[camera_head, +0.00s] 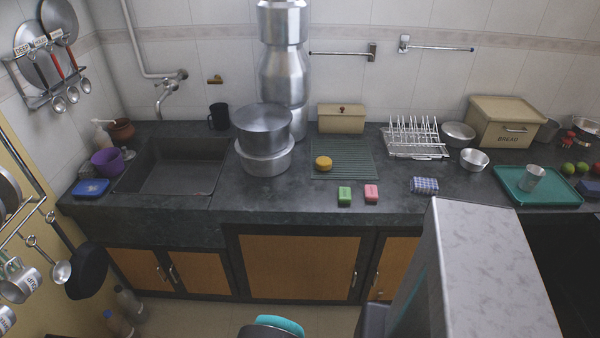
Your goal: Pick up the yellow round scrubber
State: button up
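The yellow round scrubber (323,163) is a small thick disc. It rests on the left part of a green ribbed mat (356,167) on the dark stone counter, right of a large steel pot (265,165). Its top and front side show and nothing covers it. My gripper does not show in this view, so its opening and what it may hold cannot be seen.
A green soap bar (344,196) and a pink one (371,193) lie in front of the mat. A cream box (341,118) stands behind it, and a white dish rack (415,143) to its right.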

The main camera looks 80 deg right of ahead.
aim_at(324, 164)
jog(key=z, duration=1.2)
jog(key=k, duration=0.1)
jog(key=u, duration=2.35)
jog(key=k, duration=1.55)
jog(key=z, duration=1.2)
